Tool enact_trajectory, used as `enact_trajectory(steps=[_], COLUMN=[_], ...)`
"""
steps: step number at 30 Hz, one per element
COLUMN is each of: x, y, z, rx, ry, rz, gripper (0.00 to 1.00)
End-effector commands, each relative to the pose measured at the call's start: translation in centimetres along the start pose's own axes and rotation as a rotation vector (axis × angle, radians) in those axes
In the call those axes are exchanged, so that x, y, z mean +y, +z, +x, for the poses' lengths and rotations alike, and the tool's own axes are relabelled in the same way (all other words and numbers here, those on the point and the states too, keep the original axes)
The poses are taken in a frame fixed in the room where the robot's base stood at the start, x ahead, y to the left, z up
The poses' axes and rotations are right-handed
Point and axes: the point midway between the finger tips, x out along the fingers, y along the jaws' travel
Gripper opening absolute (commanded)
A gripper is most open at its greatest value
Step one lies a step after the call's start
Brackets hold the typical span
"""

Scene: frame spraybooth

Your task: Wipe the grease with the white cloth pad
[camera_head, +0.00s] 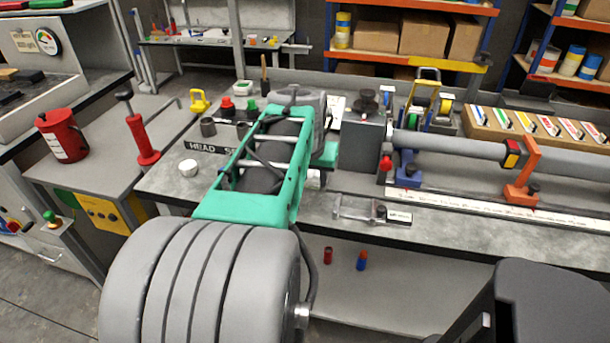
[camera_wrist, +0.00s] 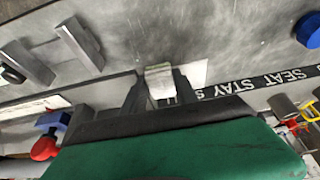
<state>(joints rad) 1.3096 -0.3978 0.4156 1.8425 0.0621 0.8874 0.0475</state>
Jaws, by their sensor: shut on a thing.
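In the wrist view my gripper (camera_wrist: 160,98) is shut on a small whitish block, which looks like the white cloth pad (camera_wrist: 159,76). The pad sits between the two dark fingers, over the grey worktop (camera_wrist: 190,35). I cannot tell whether it touches the surface. In the head view my own arm hides the gripper and the pad. No grease patch stands out clearly. The worktop has faint darker mottling in the wrist view, but I cannot tell whether that is grease.
In the wrist view a black lettered strip (camera_wrist: 265,82) lies beside the pad, a metal block (camera_wrist: 80,45) stands left, and a blue clamp with a red knob (camera_wrist: 43,148) lower left. In the head view a long grey tube (camera_head: 450,145) and orange clamp (camera_head: 524,178) occupy the bench's right.

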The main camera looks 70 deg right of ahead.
Motion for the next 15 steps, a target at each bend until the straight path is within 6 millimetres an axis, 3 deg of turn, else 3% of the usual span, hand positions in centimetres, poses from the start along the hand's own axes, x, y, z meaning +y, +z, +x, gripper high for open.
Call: enact_trajectory(steps=[8, 15], x=[0.1, 0.1], y=[0.2, -0.9], z=[0.1, -2.2], rx=[-0.007, -0.004], ry=[0.001, 0.001], rz=[0.001, 0.001], gripper=[0.03, 0.03])
